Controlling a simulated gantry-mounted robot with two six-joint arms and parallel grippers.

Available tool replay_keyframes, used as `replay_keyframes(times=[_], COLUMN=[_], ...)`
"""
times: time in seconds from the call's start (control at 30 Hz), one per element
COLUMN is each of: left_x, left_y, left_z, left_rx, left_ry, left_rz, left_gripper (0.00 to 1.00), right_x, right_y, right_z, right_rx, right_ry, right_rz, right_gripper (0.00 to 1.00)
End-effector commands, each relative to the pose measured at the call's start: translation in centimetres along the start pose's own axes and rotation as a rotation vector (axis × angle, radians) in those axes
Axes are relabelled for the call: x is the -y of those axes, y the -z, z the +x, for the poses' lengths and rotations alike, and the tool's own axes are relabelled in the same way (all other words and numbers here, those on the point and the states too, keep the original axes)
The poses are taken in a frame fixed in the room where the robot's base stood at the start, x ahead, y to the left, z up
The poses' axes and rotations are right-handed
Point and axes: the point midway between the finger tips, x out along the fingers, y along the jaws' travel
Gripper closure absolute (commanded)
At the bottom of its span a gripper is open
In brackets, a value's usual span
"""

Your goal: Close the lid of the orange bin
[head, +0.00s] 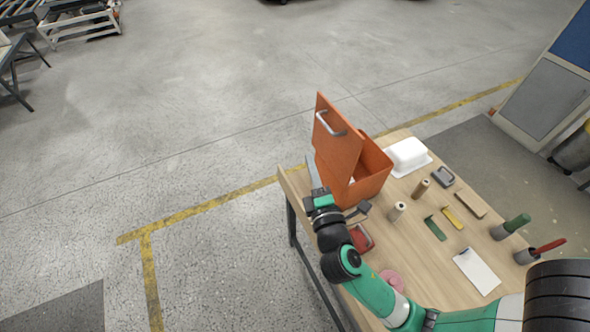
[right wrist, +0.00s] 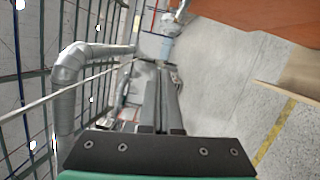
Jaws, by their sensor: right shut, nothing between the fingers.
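The orange bin (head: 372,172) stands near the far left edge of the wooden table in the head view. Its lid (head: 337,150) is open, standing upright on the left side, with a grey handle (head: 330,123) near its top. My right gripper (head: 313,172) is shut and empty, just left of the lid's outer face; I cannot tell whether it touches. In the right wrist view the shut fingers (right wrist: 160,100) point ahead, and an orange surface (right wrist: 275,18) shows at upper right. My left gripper is not in view.
On the table (head: 415,250) are a white covered dish (head: 408,155), small cylinders, a green tool (head: 435,228), a yellow tool (head: 453,217), a red item (head: 361,238) and a white clipboard (head: 477,270). Open floor lies left of the table.

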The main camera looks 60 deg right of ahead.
Motion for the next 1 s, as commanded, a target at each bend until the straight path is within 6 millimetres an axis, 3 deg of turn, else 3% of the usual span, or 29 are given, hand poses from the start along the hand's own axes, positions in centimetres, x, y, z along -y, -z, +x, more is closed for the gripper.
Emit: replay_keyframes(times=[0.03, 0.07, 0.37, 0.57, 0.87, 1.0], left_x=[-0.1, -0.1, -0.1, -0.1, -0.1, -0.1], left_y=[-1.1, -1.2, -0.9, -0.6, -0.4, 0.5], left_z=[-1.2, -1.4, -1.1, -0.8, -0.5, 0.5], left_rx=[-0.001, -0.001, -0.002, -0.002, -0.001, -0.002], left_ry=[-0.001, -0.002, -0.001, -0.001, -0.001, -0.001], left_rz=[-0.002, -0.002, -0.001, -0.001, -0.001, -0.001], left_gripper=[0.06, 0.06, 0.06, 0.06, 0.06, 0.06], right_x=[2.9, 3.3, 3.1, 3.0, 3.3, 3.1], right_y=[-0.3, -0.5, -0.6, -0.7, -0.7, -3.2], right_z=[-0.6, -0.7, 0.0, 3.2, 9.7, 10.0], right_rx=[0.002, 0.002, 0.005, 0.009, 0.007, 0.008], right_ry=[0.022, 0.028, 0.029, 0.029, 0.029, 0.031], right_rz=[-0.020, -0.025, -0.023, -0.021, -0.021, -0.022], right_gripper=[1.00, 1.00, 1.00, 1.00, 1.00, 1.00])
